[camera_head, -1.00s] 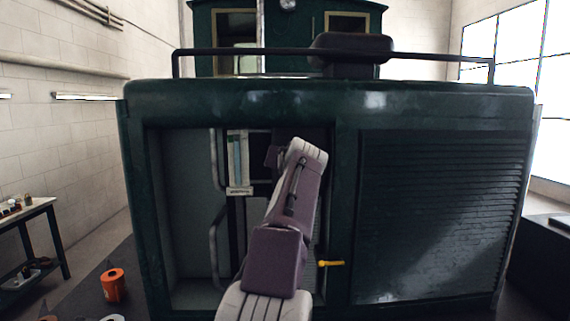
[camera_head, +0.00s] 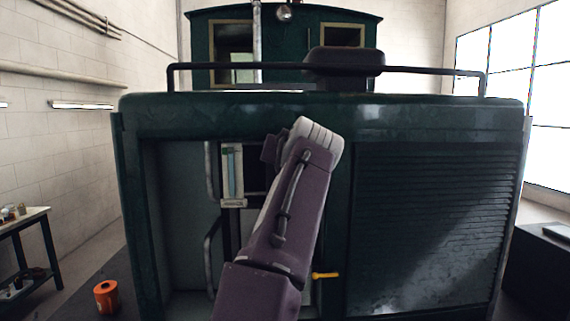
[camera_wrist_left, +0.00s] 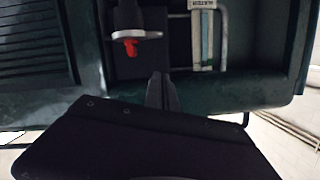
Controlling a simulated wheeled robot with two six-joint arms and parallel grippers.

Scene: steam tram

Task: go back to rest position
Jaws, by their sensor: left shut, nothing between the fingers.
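My left arm (camera_head: 290,210) rises from the bottom middle of the head view, in front of the open compartment (camera_head: 185,220) of the dark green steam tram (camera_head: 230,118). Its gripper is hidden behind the arm there. In the left wrist view my left gripper (camera_wrist_left: 160,78) shows dark fingers, shut and empty, in front of the tram and apart from the parts inside. My right gripper is in neither view.
The compartment holds a gauge panel (camera_head: 232,172) and grey pipes. A red-tipped fitting (camera_wrist_left: 131,48) shows in the wrist view. A yellow handle (camera_head: 325,275) is right of my arm. An orange canister (camera_head: 106,297) and a workbench (camera_head: 25,225) stand left.

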